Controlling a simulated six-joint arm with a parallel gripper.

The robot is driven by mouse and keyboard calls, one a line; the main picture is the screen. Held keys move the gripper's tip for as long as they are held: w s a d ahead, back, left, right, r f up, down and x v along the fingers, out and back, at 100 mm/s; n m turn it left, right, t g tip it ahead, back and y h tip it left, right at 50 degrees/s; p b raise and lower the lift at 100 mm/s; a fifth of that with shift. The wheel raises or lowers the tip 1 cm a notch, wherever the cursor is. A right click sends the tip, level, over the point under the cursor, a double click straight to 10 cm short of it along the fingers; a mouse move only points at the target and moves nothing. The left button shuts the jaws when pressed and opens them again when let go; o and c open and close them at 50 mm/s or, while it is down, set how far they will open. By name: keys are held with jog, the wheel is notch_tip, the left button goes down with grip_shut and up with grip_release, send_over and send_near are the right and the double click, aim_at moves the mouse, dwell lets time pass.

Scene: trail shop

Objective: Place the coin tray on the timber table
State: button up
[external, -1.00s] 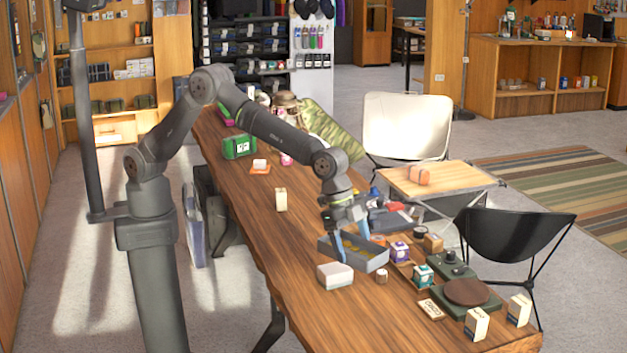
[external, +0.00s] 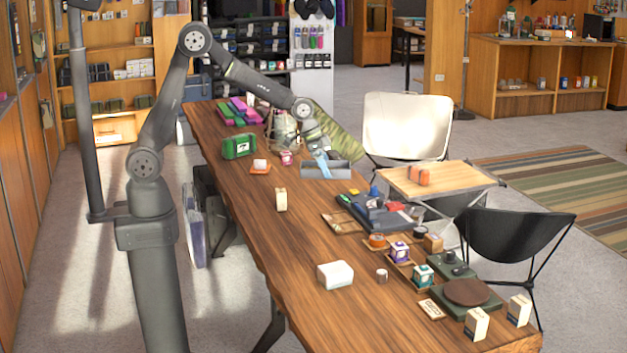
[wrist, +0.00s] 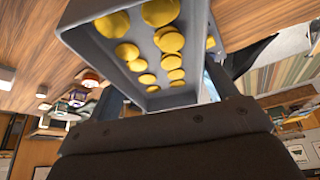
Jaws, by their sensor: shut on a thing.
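The coin tray (external: 338,171) is a grey open box over the far right side of the long timber table (external: 240,190). My gripper (external: 322,166) is shut on the tray, with its blue fingers at the tray's near wall. In the wrist view the tray (wrist: 88,45) fills the upper middle, and several gold coins (wrist: 170,42) lie inside it. I cannot tell whether the tray's underside touches the table. Part of the tray is hidden by my gripper.
A green box (external: 239,147), an orange coaster (external: 260,168) and a pink jar (external: 286,158) stand left of the tray. A hat (external: 284,125) is behind it. A blue-grey organiser (external: 375,213) lies in front. Bare timber shows at the table's middle and near left.

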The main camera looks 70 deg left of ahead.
jog(key=a, duration=0.2)
jog(key=s+a, duration=0.1)
jog(key=shift+a+n, duration=0.4)
jog(key=s+d+f+m+h, duration=0.1)
jog(key=s+d+m, duration=0.1)
jog(key=s+d, duration=0.7)
jog(key=s+d+m+g, duration=0.15)
jog(key=s+d, duration=0.25)
jog(key=d, duration=0.9)
jog(key=s+d+f+m+t+h, duration=0.1)
jog(key=s+d+m, duration=0.1)
jog(key=s+d, duration=0.7)
send_over(327, 252)
jog(key=s, duration=0.1)
jog(key=shift+g, duration=0.25)
jog(key=f, duration=0.4)
jog(key=a+f, duration=0.1)
jog(key=f, duration=0.2)
jog(key=shift+f, duration=2.05)
jog(key=shift+f, duration=0.15)
jog(key=o, duration=1.2)
jog(key=shift+o, duration=0.2)
